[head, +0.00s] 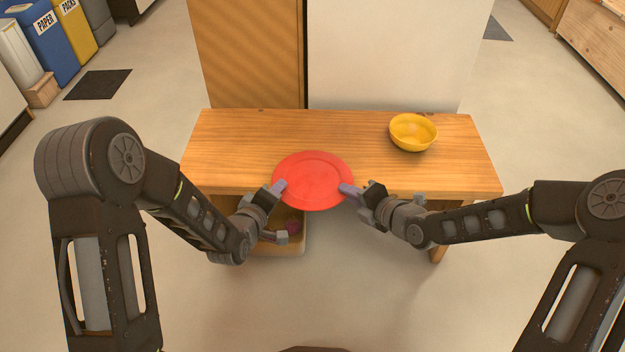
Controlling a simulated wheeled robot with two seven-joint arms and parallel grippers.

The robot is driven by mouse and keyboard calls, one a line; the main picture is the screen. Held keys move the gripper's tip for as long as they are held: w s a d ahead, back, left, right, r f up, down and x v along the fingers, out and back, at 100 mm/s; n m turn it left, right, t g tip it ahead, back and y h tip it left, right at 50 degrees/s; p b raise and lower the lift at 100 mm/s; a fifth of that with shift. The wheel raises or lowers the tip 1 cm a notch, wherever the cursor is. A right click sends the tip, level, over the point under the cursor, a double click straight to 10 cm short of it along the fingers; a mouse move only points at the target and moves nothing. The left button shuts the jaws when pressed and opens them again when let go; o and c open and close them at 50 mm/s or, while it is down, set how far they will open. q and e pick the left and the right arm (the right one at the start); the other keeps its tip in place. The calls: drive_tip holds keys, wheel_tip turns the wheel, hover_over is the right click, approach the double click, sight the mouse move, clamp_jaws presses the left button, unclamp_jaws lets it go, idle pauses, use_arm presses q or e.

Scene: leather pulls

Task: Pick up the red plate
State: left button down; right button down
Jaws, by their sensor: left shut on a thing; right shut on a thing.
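The red plate (313,180) is round and flat. In the head view it shows at the front edge of the wooden bench, partly overhanging that edge. My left gripper (281,187) is shut on the plate's left rim. My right gripper (345,189) is shut on its right rim. Whether the plate still touches the bench top cannot be told from this view.
A yellow bowl (413,132) stands on the wooden bench (240,145) to the right of the plate. A box (262,246) holding a dark pink item sits below the bench's front left. A cabinet stands behind the bench. The bench's left part is clear.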

idle(0.7)
use_arm(q)
wheel_tip(320, 180, up, 5)
drive_tip(key=p, duration=0.5)
drive_tip(key=shift+r, duration=0.15)
idle(0.7)
